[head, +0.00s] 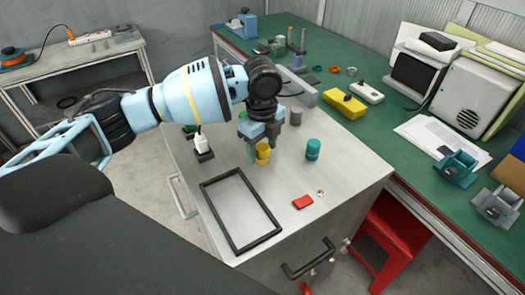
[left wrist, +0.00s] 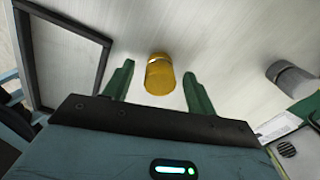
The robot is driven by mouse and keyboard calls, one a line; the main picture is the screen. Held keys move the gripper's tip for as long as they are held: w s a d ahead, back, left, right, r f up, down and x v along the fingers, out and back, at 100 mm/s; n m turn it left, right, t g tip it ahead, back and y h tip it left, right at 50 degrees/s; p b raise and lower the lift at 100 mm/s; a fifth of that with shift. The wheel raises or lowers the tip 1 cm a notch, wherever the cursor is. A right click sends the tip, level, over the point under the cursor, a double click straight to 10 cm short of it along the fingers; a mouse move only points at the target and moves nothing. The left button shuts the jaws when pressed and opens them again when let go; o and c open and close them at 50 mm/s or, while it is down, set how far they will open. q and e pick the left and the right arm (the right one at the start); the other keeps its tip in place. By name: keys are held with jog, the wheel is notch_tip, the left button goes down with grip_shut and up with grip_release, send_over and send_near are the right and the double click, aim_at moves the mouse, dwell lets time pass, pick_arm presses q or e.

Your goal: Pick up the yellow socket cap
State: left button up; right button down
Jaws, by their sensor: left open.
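The yellow socket cap (head: 263,154) stands on the light grey cabinet top, partly hidden by my left gripper in the head view. In the left wrist view the yellow cap (left wrist: 159,74) shows between and just beyond the two green fingertips. My left gripper (head: 257,151) is open, pointing down at the cap, with a finger on either side of its line. Open gaps show between the cap and both fingers in the wrist view (left wrist: 158,82). I cannot tell how high the fingertips are above the top. My right gripper is not in view.
A teal cap (head: 313,149) stands to the right, and a grey cap (head: 296,116) behind. A black frame (head: 243,244) lies at the front left. A red block (head: 303,202) lies at the front. A white bottle-like item (head: 202,146) stands left. A green-topped bench (head: 385,125) runs behind.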

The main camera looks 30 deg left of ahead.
aim_at(262, 146)
pick_arm(q)
jog(key=c, duration=1.1)
jog(key=shift+o, duration=0.2)
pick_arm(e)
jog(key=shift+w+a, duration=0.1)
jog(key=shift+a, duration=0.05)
pick_arm(q)
jog(key=shift+r, duration=0.1)
